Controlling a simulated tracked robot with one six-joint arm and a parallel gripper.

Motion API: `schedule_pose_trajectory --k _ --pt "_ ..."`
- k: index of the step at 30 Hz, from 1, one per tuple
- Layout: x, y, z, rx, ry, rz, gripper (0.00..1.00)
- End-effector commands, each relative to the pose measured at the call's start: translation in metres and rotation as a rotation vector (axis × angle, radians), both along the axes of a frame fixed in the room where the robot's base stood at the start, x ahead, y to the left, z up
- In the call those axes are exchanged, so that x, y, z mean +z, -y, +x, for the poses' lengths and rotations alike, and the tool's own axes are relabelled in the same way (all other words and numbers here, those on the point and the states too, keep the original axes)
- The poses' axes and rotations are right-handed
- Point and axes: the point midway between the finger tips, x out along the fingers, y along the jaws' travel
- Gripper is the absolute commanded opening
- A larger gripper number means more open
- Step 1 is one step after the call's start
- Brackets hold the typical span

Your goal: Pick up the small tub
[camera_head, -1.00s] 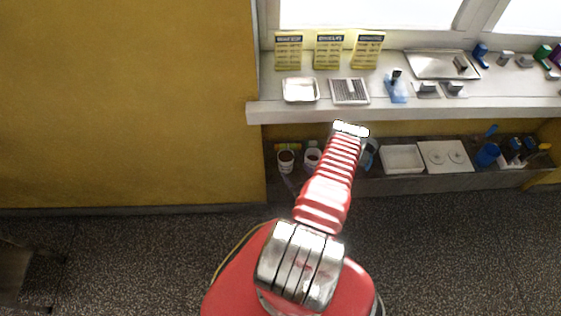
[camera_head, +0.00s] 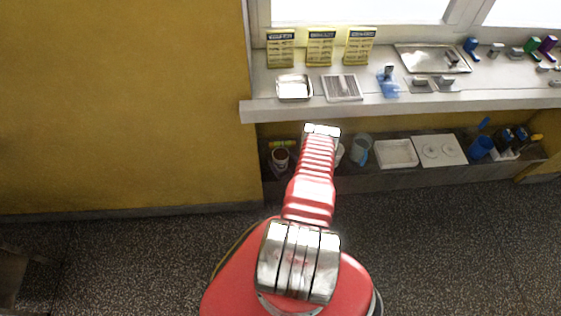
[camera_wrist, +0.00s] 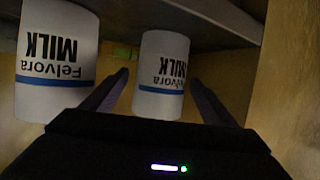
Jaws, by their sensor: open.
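Two white tubs with a blue band and "Felvora MILK" lettering show upside down in the wrist view. One tub (camera_wrist: 162,75) appears smaller and lies between the fingers of my gripper (camera_wrist: 158,77), a little beyond or level with the tips. The other tub (camera_wrist: 56,60) looks larger and is left of the fingers. My gripper is open, with a finger on each side of the smaller-looking tub and no clear contact. In the head view a tub (camera_head: 280,160) stands at the left of the low shelf; another (camera_head: 340,153) is mostly hidden by my arm, as is my gripper.
The low shelf (camera_head: 375,181) lies beneath an overhanging white counter (camera_head: 400,107). A yellow wall (camera_head: 120,110) closes its left side. A clear jug (camera_head: 360,148), a white tray (camera_head: 397,153) and a blue cup (camera_head: 480,148) stand to the right.

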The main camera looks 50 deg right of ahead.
Motion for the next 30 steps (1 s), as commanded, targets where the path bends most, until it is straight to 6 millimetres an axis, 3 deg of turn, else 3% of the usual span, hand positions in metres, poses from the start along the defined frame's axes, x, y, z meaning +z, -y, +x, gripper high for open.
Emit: schedule_pose_trajectory --k 16,30 --pt "-0.004 0.004 0.011 0.002 0.000 0.000 0.80" --pt "-0.017 0.022 0.048 0.003 0.000 0.000 0.80"
